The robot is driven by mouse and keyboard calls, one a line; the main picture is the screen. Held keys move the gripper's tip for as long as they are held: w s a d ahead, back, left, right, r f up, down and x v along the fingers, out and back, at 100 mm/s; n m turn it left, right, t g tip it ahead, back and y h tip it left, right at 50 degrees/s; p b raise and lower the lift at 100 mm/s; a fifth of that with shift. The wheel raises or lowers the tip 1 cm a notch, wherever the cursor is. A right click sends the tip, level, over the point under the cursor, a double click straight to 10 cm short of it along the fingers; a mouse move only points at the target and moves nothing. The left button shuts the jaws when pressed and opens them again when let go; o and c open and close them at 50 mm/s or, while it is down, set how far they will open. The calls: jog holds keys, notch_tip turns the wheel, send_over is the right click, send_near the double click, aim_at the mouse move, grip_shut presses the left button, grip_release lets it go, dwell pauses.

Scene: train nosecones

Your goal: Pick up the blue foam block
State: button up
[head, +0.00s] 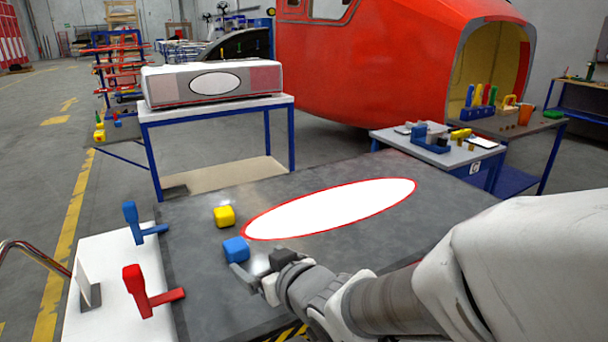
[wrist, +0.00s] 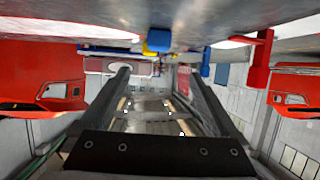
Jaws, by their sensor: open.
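The blue foam block (head: 236,249) is a small rounded cube on the dark grey table (head: 320,260), near its left side. My gripper (head: 260,265) is open, low over the table, just right of and nearer than the block. One finger appears close to the block's lower edge in the head view; I cannot tell whether they touch. In the wrist view, which looks upside down, the blue block (wrist: 158,39) shows at top centre, beyond the open fingertips (wrist: 153,72). Nothing is between the fingers.
A yellow block (head: 224,216) sits just behind the blue one. A white oval with a red rim (head: 330,208) lies on the table. At left, a white surface (head: 100,248) bears a blue handled piece (head: 133,222) and a red one (head: 137,290).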

jog(key=b, duration=0.1)
send_near(235, 243)
jog(key=x, duration=0.3)
jog(key=shift+w+a+f, duration=0.15)
jog(key=shift+a+f, duration=0.1)
jog(key=shift+f, duration=0.05)
jog(key=shift+b+x, duration=0.5)
jog(key=shift+x, duration=2.7)
jog(key=shift+w+d+r, duration=0.1)
jog(key=shift+r, duration=0.05)
jog(key=c, duration=1.4)
